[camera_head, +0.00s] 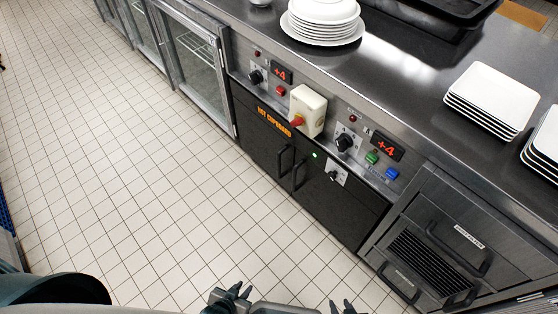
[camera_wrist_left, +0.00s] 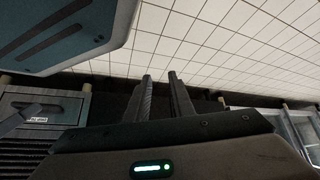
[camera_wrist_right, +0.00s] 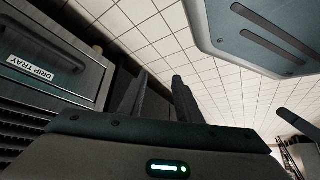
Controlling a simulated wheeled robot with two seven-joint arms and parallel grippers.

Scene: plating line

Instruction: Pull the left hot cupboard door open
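The hot cupboard stands under the counter in the head view. Its dark left door (camera_head: 258,136) carries the orange "HOT CUPBOARD" label and has a vertical black handle (camera_head: 283,160) near its right edge. The right door (camera_head: 335,205) has its own handle (camera_head: 298,176) just beside it. Both doors look shut. My left gripper (camera_head: 241,290) is at the bottom of the head view, well short of the doors, with its fingers apart and empty; they also show in the left wrist view (camera_wrist_left: 160,76). My right gripper (camera_head: 341,305) is to its right, also open and empty (camera_wrist_right: 159,76).
A cream switch box (camera_head: 307,111) with a red knob sits above the doors. A drawer unit (camera_head: 440,240) with protruding handles stands to the right, and a glass-door cabinet (camera_head: 195,62) to the left. Plates (camera_head: 322,22) stand on the counter. The tiled floor (camera_head: 150,180) before the doors is clear.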

